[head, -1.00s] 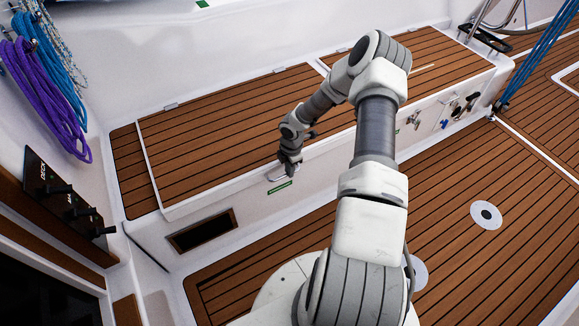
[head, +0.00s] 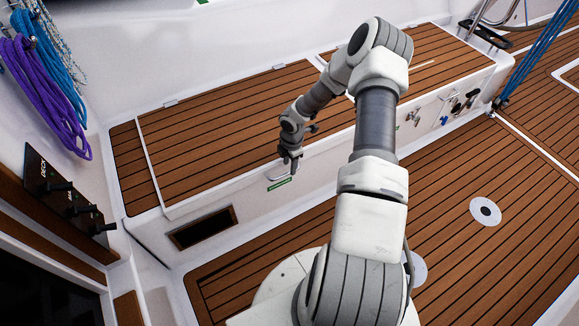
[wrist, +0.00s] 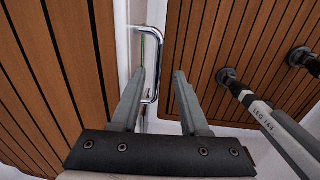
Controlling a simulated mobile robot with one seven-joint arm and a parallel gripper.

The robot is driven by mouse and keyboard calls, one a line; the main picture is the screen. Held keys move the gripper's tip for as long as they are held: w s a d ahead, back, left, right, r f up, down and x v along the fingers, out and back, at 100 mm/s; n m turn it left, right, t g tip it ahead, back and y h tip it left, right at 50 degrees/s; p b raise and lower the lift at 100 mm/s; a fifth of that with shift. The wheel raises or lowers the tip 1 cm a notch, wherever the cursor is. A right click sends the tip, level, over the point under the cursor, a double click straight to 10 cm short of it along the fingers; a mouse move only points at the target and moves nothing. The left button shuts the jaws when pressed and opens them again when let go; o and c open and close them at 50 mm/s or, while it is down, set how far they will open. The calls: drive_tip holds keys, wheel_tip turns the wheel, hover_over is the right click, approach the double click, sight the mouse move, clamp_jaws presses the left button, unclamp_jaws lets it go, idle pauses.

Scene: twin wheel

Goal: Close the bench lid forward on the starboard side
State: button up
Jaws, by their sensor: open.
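The bench lid (head: 215,122) is a teak-slatted panel with a white edge, on the long bench in the head view. It lies flat, about level with the slats around it. A metal bar handle (head: 278,177) sits on its front edge, above a small green label. My gripper (head: 289,167) is just above and beside that handle. In the wrist view my gripper (wrist: 158,75) is open and empty, its two fingers apart. The chrome handle (wrist: 153,62) shows beyond the fingertips, between their lines, with slats on both sides.
A second slatted bench section (head: 440,52) continues to the right. The bench front has a dark recess (head: 203,229) and several fittings at right. Purple rope (head: 45,98) hangs at left above a switch panel (head: 68,200). The slatted floor (head: 455,245) in front is mostly clear.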

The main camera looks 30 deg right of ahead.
wheel_tip(320, 180, up, 14)
drive_tip(key=s+p, duration=0.1)
drive_tip(key=p, duration=0.3)
drive_tip(key=shift+s+p, duration=0.15)
drive_tip(key=shift+p, duration=0.15)
